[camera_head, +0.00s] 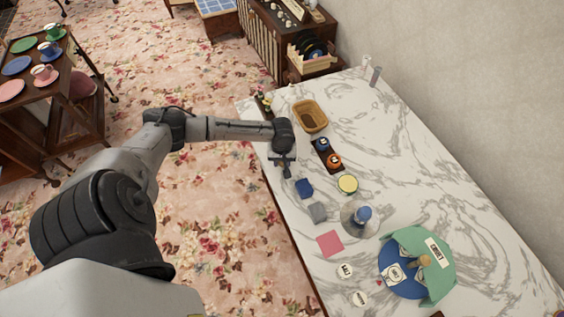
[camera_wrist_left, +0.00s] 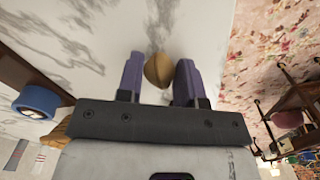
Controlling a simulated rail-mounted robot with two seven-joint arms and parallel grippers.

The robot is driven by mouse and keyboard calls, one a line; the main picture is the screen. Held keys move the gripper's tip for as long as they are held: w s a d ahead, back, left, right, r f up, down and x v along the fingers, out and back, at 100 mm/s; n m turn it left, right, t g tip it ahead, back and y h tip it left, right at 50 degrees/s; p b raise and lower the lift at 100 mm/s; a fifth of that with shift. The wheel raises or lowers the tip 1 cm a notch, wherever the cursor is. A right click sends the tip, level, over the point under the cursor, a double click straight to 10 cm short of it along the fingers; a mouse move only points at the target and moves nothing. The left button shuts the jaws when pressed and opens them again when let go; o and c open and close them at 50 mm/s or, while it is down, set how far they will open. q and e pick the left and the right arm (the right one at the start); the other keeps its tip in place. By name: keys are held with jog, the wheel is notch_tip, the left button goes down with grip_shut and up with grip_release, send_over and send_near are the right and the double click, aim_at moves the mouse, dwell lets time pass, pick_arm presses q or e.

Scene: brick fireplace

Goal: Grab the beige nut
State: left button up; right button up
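The beige nut (camera_wrist_left: 158,71) is a small, pointed, tan-brown shape between the two purple fingers of my left gripper (camera_wrist_left: 160,75) in the left wrist view. It nearly fills the gap between them; I cannot tell whether both fingers touch it. In the head view my left gripper (camera_head: 283,167) is low over the near left edge of the marble table (camera_head: 425,165). I cannot make out the nut there. My right gripper is not in view.
A brown basket (camera_head: 311,116) and a dark tray (camera_head: 320,147) with blue and orange items lie beyond the gripper. The table's right side is mostly clear.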

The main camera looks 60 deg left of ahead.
pick_arm(q)
jog(key=c, duration=0.4)
jog(key=shift+c, duration=0.2)
